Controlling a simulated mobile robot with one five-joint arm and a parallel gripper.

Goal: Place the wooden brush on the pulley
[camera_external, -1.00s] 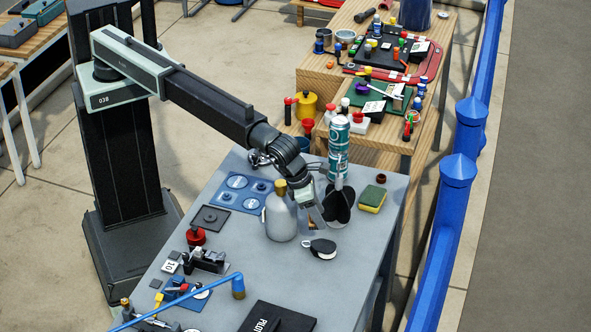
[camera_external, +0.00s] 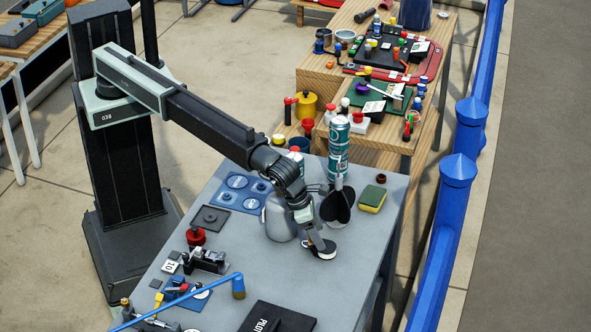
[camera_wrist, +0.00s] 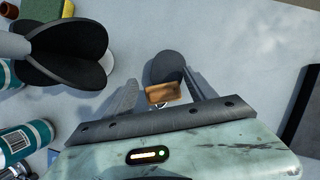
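The pulley (camera_external: 323,251), black with a white rim, lies flat on the grey table directly under my gripper (camera_external: 318,240). In the wrist view the pulley (camera_wrist: 168,68) shows as a dark round shape just beyond the fingertips. The small brown wooden brush (camera_wrist: 162,92) is between the two fingers, overlapping the pulley's near end. A narrow gap shows on each side of the brush, so the fingers look open around it. Whether the brush rests fully on the pulley I cannot tell. In the external view the brush is hidden by my gripper.
A black propeller (camera_external: 336,206) and a teal can (camera_external: 339,150) stand close behind my gripper. A grey bottle (camera_external: 278,222) is close at the left, partly behind my arm. A yellow-green sponge (camera_external: 372,198) lies at the right.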

